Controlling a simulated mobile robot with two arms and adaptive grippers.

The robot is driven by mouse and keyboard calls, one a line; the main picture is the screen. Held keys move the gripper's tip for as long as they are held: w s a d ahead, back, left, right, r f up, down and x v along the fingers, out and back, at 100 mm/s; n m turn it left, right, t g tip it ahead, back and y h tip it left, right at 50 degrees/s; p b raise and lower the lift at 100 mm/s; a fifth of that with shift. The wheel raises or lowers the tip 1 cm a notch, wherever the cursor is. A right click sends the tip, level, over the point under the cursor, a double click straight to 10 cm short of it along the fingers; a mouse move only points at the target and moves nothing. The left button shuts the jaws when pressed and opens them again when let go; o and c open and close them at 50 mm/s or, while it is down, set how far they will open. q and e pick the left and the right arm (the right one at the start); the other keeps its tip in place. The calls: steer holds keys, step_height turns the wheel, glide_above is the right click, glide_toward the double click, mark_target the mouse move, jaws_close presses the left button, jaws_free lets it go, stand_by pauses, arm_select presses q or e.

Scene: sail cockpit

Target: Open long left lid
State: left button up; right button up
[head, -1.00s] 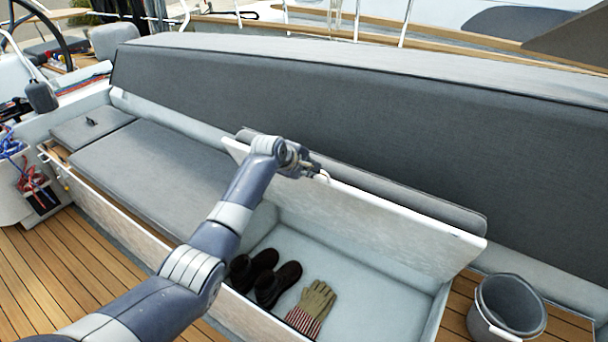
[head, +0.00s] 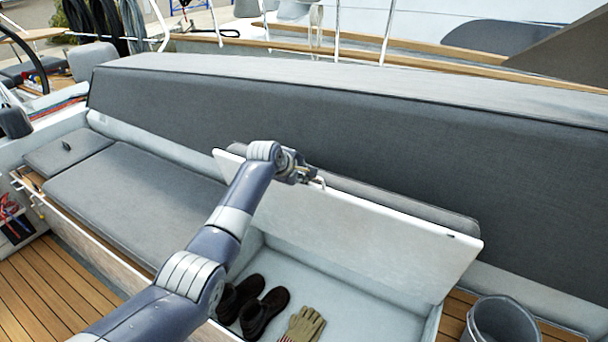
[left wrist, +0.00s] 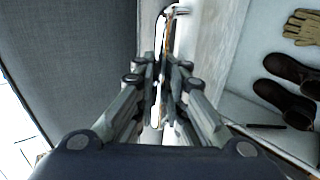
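The long left lid (head: 385,232) stands raised, tilted back toward the grey backrest, its pale underside facing the open locker. Its edge also shows in the left wrist view (left wrist: 204,60), running up past the fingers. My left gripper (head: 319,184) is at the lid's upper edge. My right gripper is not in view.
The open locker (head: 355,290) holds dark boots (head: 262,310) and a glove (head: 304,324). A grey bucket (head: 500,322) stands at the lower right. Closed seat cushions (head: 135,195) lie to the left. The backrest (head: 400,135) rises behind the lid.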

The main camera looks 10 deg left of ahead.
arm_select(q)
steer(key=shift+o, duration=1.3)
steer(key=shift+s+r, duration=0.1)
steer(key=shift+s+r, duration=0.1)
steer(key=shift+s+a+r, duration=0.15)
steer(key=shift+s+r, duration=0.2)
steer(key=shift+r, duration=0.05)
steer(key=v, duration=1)
steer(key=shift+s+a+r, duration=0.2)
